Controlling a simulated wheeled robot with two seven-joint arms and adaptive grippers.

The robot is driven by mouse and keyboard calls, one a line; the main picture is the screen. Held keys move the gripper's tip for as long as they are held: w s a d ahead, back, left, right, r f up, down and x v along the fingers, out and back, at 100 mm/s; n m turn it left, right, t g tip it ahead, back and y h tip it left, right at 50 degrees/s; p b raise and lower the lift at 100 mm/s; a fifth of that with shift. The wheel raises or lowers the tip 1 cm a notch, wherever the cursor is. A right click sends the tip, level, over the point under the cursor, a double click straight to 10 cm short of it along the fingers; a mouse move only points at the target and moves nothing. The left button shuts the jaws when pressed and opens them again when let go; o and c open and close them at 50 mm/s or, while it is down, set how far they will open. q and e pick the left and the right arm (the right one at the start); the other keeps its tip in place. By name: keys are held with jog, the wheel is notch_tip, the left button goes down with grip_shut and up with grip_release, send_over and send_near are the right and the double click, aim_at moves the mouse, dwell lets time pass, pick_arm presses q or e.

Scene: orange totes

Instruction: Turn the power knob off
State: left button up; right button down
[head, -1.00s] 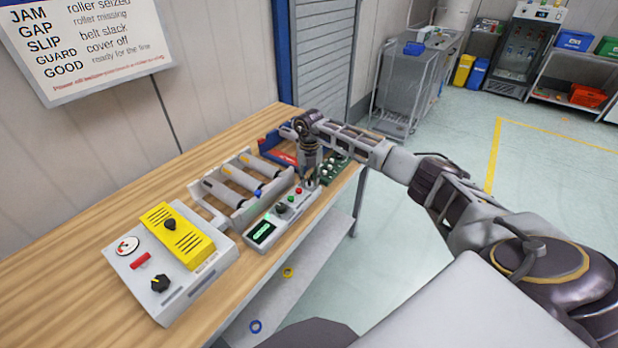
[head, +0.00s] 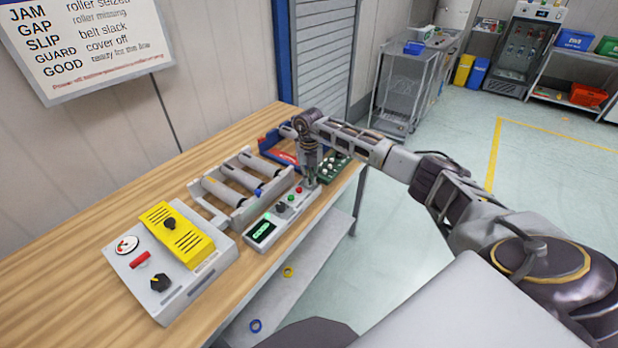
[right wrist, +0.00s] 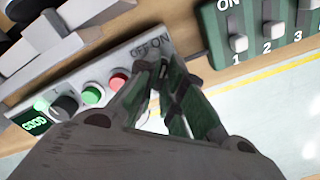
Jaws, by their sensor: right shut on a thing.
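A grey control panel (head: 266,244) stands near the front edge of the wooden bench. It has a black dial (right wrist: 64,107), a green button (right wrist: 91,95), a red button (right wrist: 119,80) and a lit green display (right wrist: 35,125) that reads GOOD. An OFF/ON label (right wrist: 150,48) marks the panel's right end. My right gripper (right wrist: 163,72) is down at this label, shut on the power knob, which its fingertips mostly hide. The knob's exact angle cannot be told. In the head view the right gripper (head: 312,181) stands over the panel's far end. My left gripper is not in view.
A roller frame (head: 238,190) stands behind the panel. A grey box with a yellow cover (head: 178,236) is at the left. A green switch block (head: 335,168) stands close beyond the gripper. The bench's left part is clear.

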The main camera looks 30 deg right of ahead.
jog(key=n+b, duration=0.1)
jog(key=n, duration=0.3)
jog(key=n+b, duration=0.1)
jog(key=n, duration=0.2)
jog(key=shift+n+b, duration=0.4)
jog(key=n+b, duration=0.1)
jog(key=n, duration=0.2)
jog(key=shift+n, duration=0.4)
jog(key=n+b, duration=0.1)
jog(key=n, duration=0.3)
jog(key=shift+n, duration=0.4)
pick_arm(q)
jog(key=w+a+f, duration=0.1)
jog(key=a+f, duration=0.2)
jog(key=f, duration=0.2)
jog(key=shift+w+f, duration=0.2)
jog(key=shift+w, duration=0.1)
pick_arm(e)
jog(key=shift+n, duration=0.4)
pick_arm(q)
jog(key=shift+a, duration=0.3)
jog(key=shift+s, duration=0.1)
pick_arm(e)
jog(key=c, duration=1.5)
grip_release()
jog(key=shift+c, duration=0.2)
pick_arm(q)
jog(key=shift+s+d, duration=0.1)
